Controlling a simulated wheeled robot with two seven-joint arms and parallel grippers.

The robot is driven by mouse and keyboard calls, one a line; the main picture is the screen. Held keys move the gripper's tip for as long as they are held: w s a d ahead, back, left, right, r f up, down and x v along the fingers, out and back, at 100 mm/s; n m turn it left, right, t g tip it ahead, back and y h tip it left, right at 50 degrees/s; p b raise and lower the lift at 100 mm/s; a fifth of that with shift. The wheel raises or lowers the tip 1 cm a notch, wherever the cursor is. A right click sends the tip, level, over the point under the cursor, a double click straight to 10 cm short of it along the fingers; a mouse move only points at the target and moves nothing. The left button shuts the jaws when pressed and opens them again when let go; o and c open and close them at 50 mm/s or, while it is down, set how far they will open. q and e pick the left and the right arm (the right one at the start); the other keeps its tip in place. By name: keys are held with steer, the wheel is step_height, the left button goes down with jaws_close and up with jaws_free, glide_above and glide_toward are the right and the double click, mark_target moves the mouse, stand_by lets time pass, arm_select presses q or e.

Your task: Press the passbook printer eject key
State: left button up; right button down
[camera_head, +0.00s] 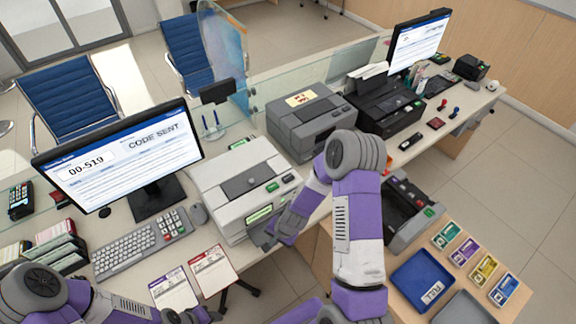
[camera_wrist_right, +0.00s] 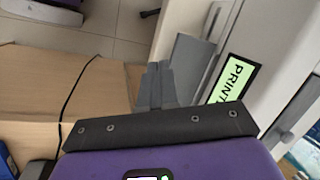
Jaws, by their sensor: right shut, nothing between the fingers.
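A light grey printer (camera_head: 235,182) stands on the counter right of the keyboard. Its top right edge has a green key (camera_head: 272,187) and another small key (camera_head: 288,177). A green label (camera_head: 259,214) is on its front; in the right wrist view the label (camera_wrist_right: 235,80) reads "PRINT", with the rest cut off. My right gripper (camera_head: 268,238) is shut and empty at the printer's lower front. In the wrist view its fingers (camera_wrist_right: 157,85) are together, left of the label; contact cannot be told. My left gripper (camera_head: 187,316) is at the bottom edge, partly cut off.
A darker grey printer (camera_head: 308,118) with a paper note and a black printer (camera_head: 388,104) stand behind. Another grey device (camera_head: 405,212) is beyond my right arm. A monitor (camera_head: 120,160), keyboard (camera_head: 138,245) and two booklets (camera_head: 212,270) are left. A blue tray (camera_head: 422,281) sits at right.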

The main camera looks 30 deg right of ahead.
steer(key=w+d+r+m+t, duration=0.2)
steer(key=w+d+r+m, duration=0.4)
steer(key=w+d, duration=0.25)
step_height(320, 180, up, 11)
steer(key=m+t, duration=0.4)
steer(key=m, duration=0.2)
glide_above(290, 179)
steer(key=shift+r, duration=0.1)
steer(key=shift+a, duration=0.1)
step_height(290, 179, down, 8)
steer(key=b, duration=0.7)
steer(key=shift+b, duration=0.35)
steer(key=shift+f+b, duration=0.4)
steer(key=shift+f, duration=0.05)
steer(key=shift+f, duration=0.1)
steer(key=shift+f+b, duration=0.3)
steer(key=shift+b, duration=0.2)
